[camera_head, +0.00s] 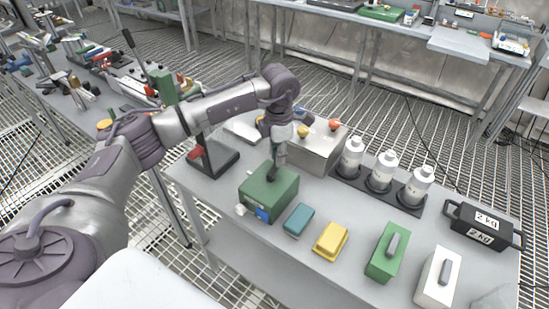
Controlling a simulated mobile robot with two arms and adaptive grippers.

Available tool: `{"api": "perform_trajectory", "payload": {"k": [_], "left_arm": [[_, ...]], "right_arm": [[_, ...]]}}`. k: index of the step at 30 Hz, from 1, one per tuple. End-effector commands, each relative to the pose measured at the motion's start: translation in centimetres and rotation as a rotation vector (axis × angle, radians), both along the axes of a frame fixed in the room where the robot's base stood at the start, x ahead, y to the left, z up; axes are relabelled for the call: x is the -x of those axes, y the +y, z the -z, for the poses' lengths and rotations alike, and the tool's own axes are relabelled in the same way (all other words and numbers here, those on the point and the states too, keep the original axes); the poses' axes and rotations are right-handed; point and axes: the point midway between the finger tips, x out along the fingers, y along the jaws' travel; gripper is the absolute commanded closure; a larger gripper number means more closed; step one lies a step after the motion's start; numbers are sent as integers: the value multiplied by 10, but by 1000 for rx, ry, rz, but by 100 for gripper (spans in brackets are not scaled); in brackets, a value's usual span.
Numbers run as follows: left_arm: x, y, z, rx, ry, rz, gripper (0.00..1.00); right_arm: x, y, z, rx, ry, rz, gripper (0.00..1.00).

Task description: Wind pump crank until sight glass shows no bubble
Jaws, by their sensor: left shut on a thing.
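The green pump box (262,197) stands at the left front of the grey table. A small blue patch (262,214) shows on its front face, with a white round part (240,210) beside it. I cannot make out a sight glass or a bubble at this size. My left gripper (274,170) points down onto the top of the pump box and is shut on the crank there. The fingers hide most of the crank, so its angle cannot be told. My right gripper is not in view.
On the table (230,245) are a teal block (299,219), a yellow block (331,241), green (388,251) and white (437,277) handled blocks, a grey box (318,152), white bottles in a dark rack (349,184), and a black weight (482,227). Grating floor surrounds it.

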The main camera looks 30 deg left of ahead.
Motion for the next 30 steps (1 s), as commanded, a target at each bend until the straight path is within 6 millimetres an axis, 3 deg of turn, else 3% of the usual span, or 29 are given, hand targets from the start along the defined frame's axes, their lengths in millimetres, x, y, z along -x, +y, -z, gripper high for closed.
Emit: {"api": "perform_trajectory", "payload": {"k": [12,27,28,30], "left_arm": [[-1,-7,-1,0,-4,160,100],[-1,-8,-2,1,-4,174,100],[-1,-8,-2,1,-4,174,73],[-1,-8,-2,1,-4,174,61]], "right_arm": [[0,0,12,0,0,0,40],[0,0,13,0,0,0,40],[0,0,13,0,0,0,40],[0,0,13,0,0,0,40]]}}
